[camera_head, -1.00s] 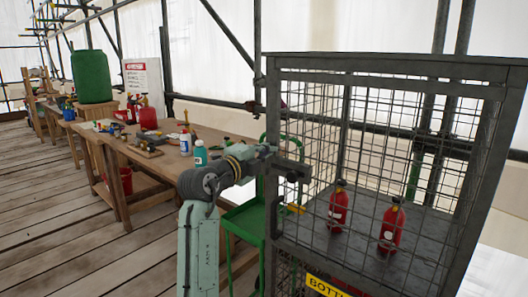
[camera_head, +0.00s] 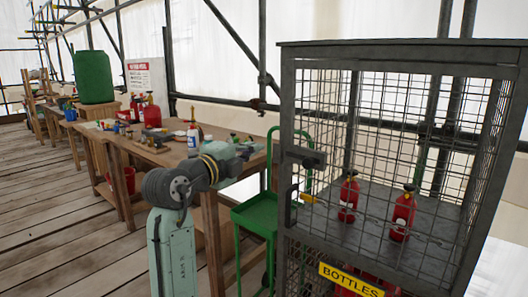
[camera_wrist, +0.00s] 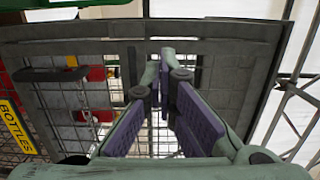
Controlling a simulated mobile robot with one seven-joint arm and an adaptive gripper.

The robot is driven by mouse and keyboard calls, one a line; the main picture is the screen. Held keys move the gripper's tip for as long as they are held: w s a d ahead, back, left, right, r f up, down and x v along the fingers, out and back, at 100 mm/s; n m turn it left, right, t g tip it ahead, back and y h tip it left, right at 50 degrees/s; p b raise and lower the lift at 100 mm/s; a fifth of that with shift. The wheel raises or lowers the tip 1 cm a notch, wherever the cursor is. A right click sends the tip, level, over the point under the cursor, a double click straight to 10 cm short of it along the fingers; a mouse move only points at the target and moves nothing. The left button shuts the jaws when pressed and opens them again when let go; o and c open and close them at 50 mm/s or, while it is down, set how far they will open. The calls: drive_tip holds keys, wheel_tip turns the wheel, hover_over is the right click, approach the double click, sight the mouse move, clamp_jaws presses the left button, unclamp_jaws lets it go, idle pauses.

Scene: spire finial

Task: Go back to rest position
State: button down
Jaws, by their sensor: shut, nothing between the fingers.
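My gripper (camera_wrist: 166,58) shows in the wrist view with its purple-padded fingers angled together at the tips and nothing held. In the head view my arm is bent, its end (camera_head: 240,152) left of the grey mesh cage (camera_head: 400,60) and apart from it. The cage's front appears closed, with a dark latch box (camera_head: 302,157) and a yellow piece (camera_head: 308,197) at its left edge. Two red bottles (camera_head: 348,198) (camera_head: 402,215) stand on the shelf inside. The wrist view shows the cage frame beyond the fingers.
A green trolley (camera_head: 258,214) stands between my arm and the cage. A wooden workbench (camera_head: 175,155) with bottles and tools runs behind my arm, and a green barrel (camera_head: 94,77) stands farther back. The plank floor (camera_head: 60,235) at left is clear.

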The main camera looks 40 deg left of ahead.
drive_tip(key=shift+s+a, duration=0.1)
drive_tip(key=shift+s, duration=0.85)
